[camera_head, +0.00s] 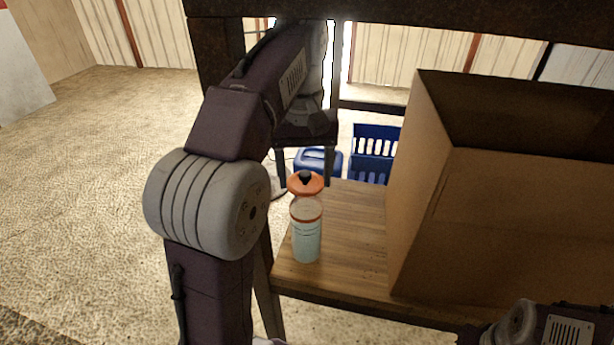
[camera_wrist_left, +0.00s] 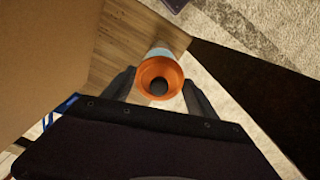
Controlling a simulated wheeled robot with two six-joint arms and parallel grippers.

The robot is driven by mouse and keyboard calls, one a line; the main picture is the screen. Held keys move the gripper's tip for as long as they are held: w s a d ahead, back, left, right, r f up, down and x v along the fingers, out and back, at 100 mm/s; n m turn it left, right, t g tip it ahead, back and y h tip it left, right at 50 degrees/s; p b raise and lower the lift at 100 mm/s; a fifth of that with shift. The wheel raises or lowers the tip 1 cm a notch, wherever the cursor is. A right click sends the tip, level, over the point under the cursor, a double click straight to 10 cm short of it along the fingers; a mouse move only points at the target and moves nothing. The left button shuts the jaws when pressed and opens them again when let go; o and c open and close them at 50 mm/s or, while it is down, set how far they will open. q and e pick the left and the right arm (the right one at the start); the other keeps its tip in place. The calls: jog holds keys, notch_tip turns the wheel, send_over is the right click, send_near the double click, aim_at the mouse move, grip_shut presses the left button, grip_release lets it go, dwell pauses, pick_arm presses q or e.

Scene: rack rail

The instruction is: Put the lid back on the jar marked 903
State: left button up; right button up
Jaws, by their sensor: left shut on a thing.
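The jar (camera_head: 306,238) is clear with pale blue contents and an orange band near its top. It stands upright near the left end of the wooden board; I cannot read its marking. The orange lid (camera_head: 305,184) with a black knob appears just above the jar's mouth; I cannot tell whether they touch. My left gripper (camera_head: 305,180) has a finger on either side of the lid and is shut on it. In the left wrist view the lid (camera_wrist_left: 148,72) sits between the fingertips, hiding most of the jar (camera_wrist_left: 161,52). My right gripper is not in view.
A large open cardboard box (camera_head: 420,190) stands on the board (camera_head: 350,240) right of the jar. A blue crate (camera_head: 377,150) and a blue container (camera_head: 318,158) are behind. A dark beam (camera_head: 400,22) crosses the top. Open floor (camera_head: 70,190) lies left.

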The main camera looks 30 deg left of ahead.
aim_at(306, 184)
pick_arm(q)
notch_tip(306, 184, down, 4)
jog(key=b, duration=0.3)
jog(key=shift+r, duration=0.2)
jog(key=shift+f+b, duration=0.6)
jog(key=shift+f, duration=0.25)
jog(key=shift+d+r+p, duration=0.1)
jog(key=shift+p, duration=0.5)
jog(key=shift+f, duration=0.2)
dwell(0.6)
jog(key=shift+p, duration=0.4)
dwell(0.3)
jog(key=o, duration=1.4)
jog(key=shift+o, duration=0.3)
